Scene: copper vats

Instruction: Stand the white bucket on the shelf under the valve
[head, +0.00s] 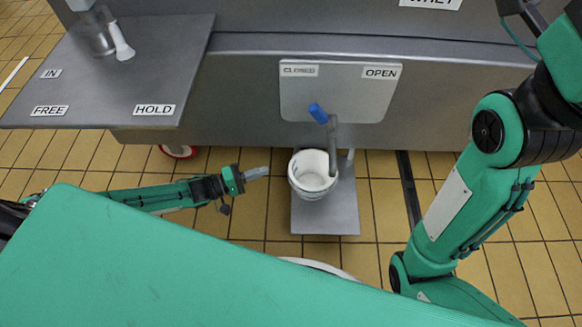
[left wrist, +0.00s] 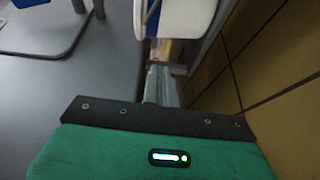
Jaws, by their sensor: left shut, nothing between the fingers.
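The white bucket (head: 305,187) stands upright at the back left of the grey shelf (head: 325,219), its open mouth facing up. The valve, with a blue handle (head: 318,113) and a grey spout (head: 333,145), is above it. The spout overlaps the bucket's right rim in the picture. My left gripper (head: 258,173) is shut and empty, just left of the bucket and pointing at it, with a small gap. In the left wrist view, its fingers (left wrist: 160,85) point towards a white, blue-striped form that looks like the bucket (left wrist: 185,18). My right arm shows, but its gripper does not.
A plate behind the valve (head: 340,100) has CLOSED and OPEN labels. A steel table (head: 120,85) with IN, FREE and HOLD labels is at upper left, holding a metal cup (head: 100,40). A dark floor strip (head: 408,190) runs right of the shelf. Tiled floor around is mostly clear.

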